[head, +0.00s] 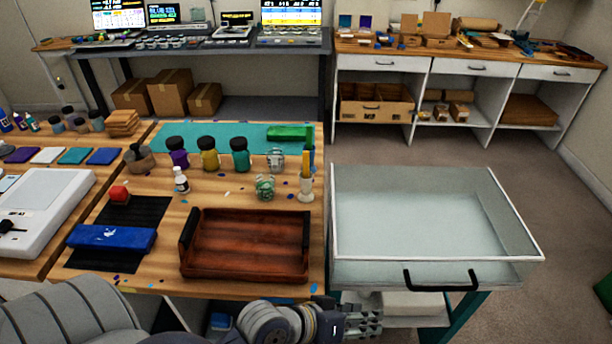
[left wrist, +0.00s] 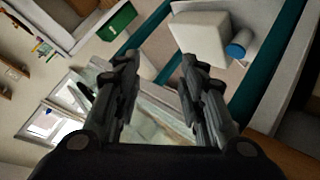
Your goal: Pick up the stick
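A thin yellow-orange upright piece (head: 306,164), which looks like the stick, stands in a small white holder (head: 306,191) at the right edge of the wooden worktable (head: 150,283). My left gripper (head: 372,322) is low at the bottom of the head view, in front of the table and the clear-walled tray, well apart from the stick. In the left wrist view its two dark fingers (left wrist: 158,75) are spread with nothing between them. The stick does not show in the left wrist view. My right gripper is not in view.
A brown wooden tray (head: 245,270), colored bottles (head: 209,154) and a glass jar (head: 265,187) stand left of the stick. A clear-walled tray (head: 425,215) with a black handle (head: 440,281) stands to the right. A white block (left wrist: 202,42) and blue cup (left wrist: 238,47) show in the wrist view.

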